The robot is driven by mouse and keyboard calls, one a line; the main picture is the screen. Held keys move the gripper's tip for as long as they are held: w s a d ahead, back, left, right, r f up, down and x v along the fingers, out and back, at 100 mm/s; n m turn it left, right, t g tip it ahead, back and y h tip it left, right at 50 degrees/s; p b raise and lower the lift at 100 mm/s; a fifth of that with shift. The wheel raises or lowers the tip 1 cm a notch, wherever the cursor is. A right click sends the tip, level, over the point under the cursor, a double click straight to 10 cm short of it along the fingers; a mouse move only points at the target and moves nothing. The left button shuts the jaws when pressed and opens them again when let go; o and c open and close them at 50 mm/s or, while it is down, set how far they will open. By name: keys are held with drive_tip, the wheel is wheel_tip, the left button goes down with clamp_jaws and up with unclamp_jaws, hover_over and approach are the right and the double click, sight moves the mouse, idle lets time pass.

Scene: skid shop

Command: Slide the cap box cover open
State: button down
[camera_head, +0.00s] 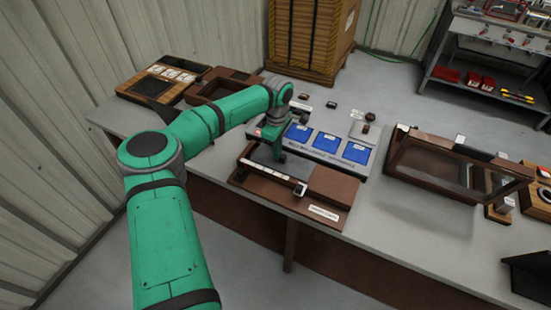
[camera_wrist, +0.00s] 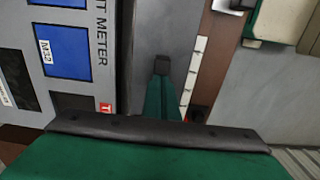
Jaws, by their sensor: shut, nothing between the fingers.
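A low brown box (camera_head: 322,212) with a small white label stands at the table's front edge; I take it as the cap box, but the label is too small to read. A raised brown block (camera_head: 335,184) forms its right part. A grey flat surface (camera_head: 262,154) and a strip of white tiles (camera_head: 268,170) lie on its left part, with a small black-and-white piece (camera_head: 300,189) at the strip's right end. My gripper (camera_head: 278,156) is shut and empty over the grey surface. In the wrist view its dark fingertip (camera_wrist: 162,66) is beside the white strip (camera_wrist: 195,65); contact cannot be told.
A grey panel (camera_head: 318,154) with blue squares lies just behind the box. A brown glass-fronted case (camera_head: 440,157) stands to the right. Brown trays (camera_head: 160,82) sit at the back left. The table (camera_head: 375,225) is clear between the box and the case.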

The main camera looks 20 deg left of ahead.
sight(285, 157)
drive_tip(key=shift+d, duration=0.1)
drive_tip(key=shift+w+d, duration=0.15)
drive_tip(key=shift+d, duration=1.1)
drive_tip(key=shift+s+d, duration=0.25)
drive_tip(key=shift+d, duration=0.25)
drive_tip(key=shift+w+d, duration=0.15)
drive_tip(key=shift+d, duration=1.55)
drive_tip(key=shift+a, duration=0.1)
drive_tip(key=shift+s, duration=0.2)
